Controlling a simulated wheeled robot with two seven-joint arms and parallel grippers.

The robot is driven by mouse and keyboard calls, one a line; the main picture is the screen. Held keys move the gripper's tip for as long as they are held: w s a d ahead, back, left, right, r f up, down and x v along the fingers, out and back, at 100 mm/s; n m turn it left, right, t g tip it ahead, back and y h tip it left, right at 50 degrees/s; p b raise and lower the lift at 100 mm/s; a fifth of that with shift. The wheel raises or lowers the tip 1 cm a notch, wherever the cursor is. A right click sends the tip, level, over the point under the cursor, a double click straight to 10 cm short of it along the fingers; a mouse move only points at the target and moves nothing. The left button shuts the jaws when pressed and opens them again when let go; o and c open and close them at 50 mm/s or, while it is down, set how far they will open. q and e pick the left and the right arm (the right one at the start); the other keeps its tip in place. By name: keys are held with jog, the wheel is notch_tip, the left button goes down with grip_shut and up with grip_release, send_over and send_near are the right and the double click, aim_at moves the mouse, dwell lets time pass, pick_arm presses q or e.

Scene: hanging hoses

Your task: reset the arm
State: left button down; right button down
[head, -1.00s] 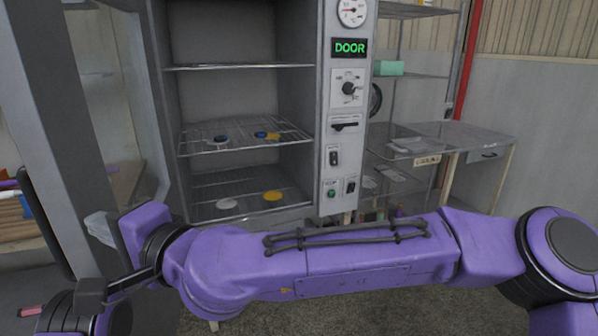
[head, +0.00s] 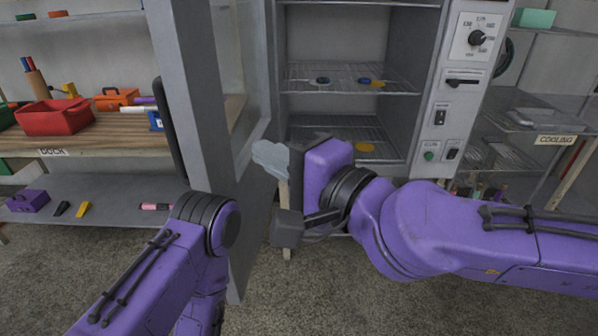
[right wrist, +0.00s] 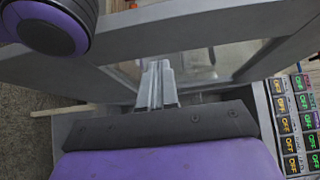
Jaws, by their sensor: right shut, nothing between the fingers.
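My right gripper (head: 270,158) is shut and empty, in front of the open grey oven door (head: 195,120) and the oven's left side. Its pale fingers also show in the right wrist view (right wrist: 156,85), together, with the door frame behind them. My purple right arm reaches across from the right of the head view. My left arm rises from the bottom left, bent at a black joint; its gripper is out of view.
The oven's wire shelf (head: 350,82) holds small blue and yellow pieces; a yellow disc (head: 365,147) lies below. On the left, a wooden bench (head: 105,140) bears a red bin (head: 53,117) and an orange toolbox (head: 116,97). A table labelled COOLING (head: 556,140) stands at right.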

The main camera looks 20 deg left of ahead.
jog(key=w+d+f+m+h, duration=0.15)
jog(key=d+f+h, duration=0.3)
jog(key=f, duration=0.75)
jog(key=d+f+m+h, duration=0.25)
jog(key=d+f, duration=0.35)
jog(key=f, duration=0.6)
jog(key=w+d+f+m+h, duration=0.1)
jog(key=d+f+h, duration=0.35)
jog(key=f, duration=0.75)
jog(key=s+d+f+g+h, duration=0.1)
jog(key=s+d+f+h, duration=0.15)
jog(key=d+f, duration=0.4)
jog(key=s+d+f+h, duration=0.1)
jog(key=s+d+f, duration=0.3)
jog(key=d+f, duration=0.25)
jog(key=s+d+f+n+g+h, duration=0.1)
jog(key=s+d+f+h, duration=0.1)
jog(key=s+d, duration=0.5)
jog(key=s+d+f+n+g+h, duration=0.2)
jog(key=s+d+f, duration=0.3)
jog(key=d, duration=0.5)
jog(key=shift+s+d+f+h+p, duration=0.2)
jog(key=shift+s+f+h+p, duration=0.15)
jog(key=shift+s, duration=0.65)
